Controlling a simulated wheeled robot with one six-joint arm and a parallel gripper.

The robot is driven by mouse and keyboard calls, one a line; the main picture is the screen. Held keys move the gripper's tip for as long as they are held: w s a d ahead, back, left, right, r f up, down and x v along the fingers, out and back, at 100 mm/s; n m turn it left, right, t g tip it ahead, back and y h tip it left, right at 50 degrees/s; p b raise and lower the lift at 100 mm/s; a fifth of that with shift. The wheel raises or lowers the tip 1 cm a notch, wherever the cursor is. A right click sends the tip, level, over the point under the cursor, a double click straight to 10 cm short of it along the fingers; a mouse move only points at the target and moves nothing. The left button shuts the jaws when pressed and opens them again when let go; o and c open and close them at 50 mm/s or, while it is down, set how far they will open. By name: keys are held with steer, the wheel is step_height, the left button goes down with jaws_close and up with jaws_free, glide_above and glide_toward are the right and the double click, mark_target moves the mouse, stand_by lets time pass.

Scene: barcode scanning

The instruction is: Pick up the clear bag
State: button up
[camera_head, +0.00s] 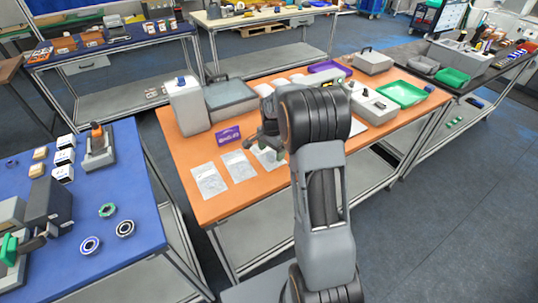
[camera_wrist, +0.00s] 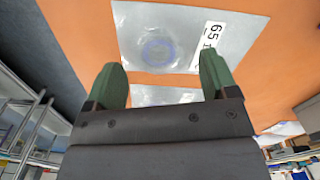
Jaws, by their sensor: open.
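Three clear bags lie flat on the orange table in the head view: a left one (camera_head: 210,181), a middle one (camera_head: 238,166) and a right one (camera_head: 266,157) partly hidden by my arm. My gripper (camera_head: 268,143) is above the table near the right bag. In the wrist view, my gripper (camera_wrist: 161,68) is open with two green fingers and nothing held. A clear bag (camera_wrist: 190,35) with a round ring inside and a white printed label lies beyond the fingertips. Part of another clear bag (camera_wrist: 165,96) shows between the fingers.
A blue table (camera_head: 130,210) with rings and boxes stands at left. Bare orange surface lies in front of the bags.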

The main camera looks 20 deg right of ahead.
steer(key=shift+f, duration=1)
steer(key=shift+c, duration=0.4)
steer(key=c, duration=0.9)
steer(key=shift+r, duration=0.15)
steer(key=shift+c, duration=0.2)
